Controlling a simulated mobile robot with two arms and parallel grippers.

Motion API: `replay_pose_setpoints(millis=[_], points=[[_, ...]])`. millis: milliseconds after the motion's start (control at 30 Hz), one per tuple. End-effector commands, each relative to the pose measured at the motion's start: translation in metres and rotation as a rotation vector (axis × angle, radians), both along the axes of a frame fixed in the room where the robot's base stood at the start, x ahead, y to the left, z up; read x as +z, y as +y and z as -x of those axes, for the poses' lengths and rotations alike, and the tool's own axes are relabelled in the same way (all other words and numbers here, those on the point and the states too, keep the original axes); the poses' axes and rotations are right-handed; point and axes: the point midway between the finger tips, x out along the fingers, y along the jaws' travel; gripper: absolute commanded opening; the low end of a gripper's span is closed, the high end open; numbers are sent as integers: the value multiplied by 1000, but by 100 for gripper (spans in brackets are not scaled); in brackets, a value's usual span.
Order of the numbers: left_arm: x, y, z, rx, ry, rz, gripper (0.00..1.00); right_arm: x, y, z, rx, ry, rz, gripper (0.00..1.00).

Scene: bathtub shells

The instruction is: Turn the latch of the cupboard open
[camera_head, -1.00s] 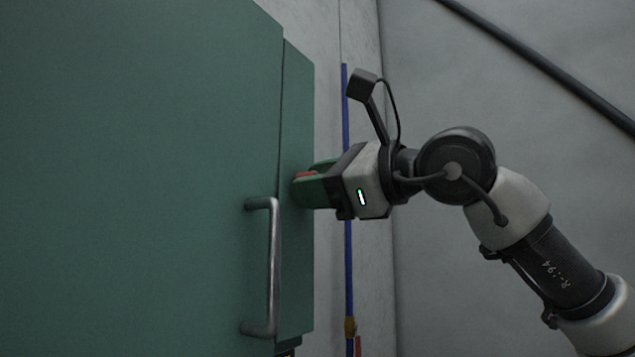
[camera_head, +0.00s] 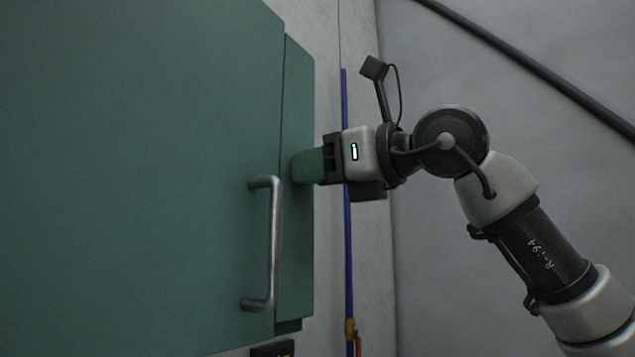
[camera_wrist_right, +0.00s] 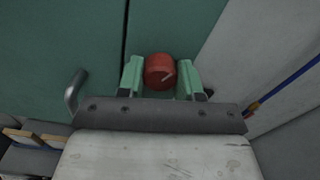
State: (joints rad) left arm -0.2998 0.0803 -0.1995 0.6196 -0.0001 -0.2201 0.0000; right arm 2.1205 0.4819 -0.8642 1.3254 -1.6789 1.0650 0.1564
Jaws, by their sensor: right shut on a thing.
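The green cupboard (camera_head: 140,170) fills the left of the head view, its door closed against the side strip. The latch is a round red knob with a pale mark, seen in the right wrist view (camera_wrist_right: 159,72) on the green strip beside the door gap. My right gripper (camera_head: 308,166) reaches it from the right, its green fingers up against the strip. In the head view the fingers hide the knob. My left gripper is not in view.
A grey metal bar handle (camera_head: 268,243) stands out from the cupboard door, left of and below my right gripper. A blue pipe (camera_head: 347,260) runs down the wall behind my wrist. The grey wall to the right is bare apart from a dark sloping pipe (camera_head: 530,72).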

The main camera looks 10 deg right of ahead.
Motion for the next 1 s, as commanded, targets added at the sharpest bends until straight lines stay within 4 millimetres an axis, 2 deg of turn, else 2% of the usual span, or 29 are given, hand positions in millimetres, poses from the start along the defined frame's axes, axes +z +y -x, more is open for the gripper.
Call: replay_pose_setpoints(millis=[33, 400, 1000], points=[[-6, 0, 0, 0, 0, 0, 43, -2, 0, 0, 0, 30, -33, 12], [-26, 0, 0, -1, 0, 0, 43, -2, 0, 0, 0, 277, -283, 12], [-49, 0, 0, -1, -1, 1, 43, 0, -1, 0, 1, 640, -650, 12]])
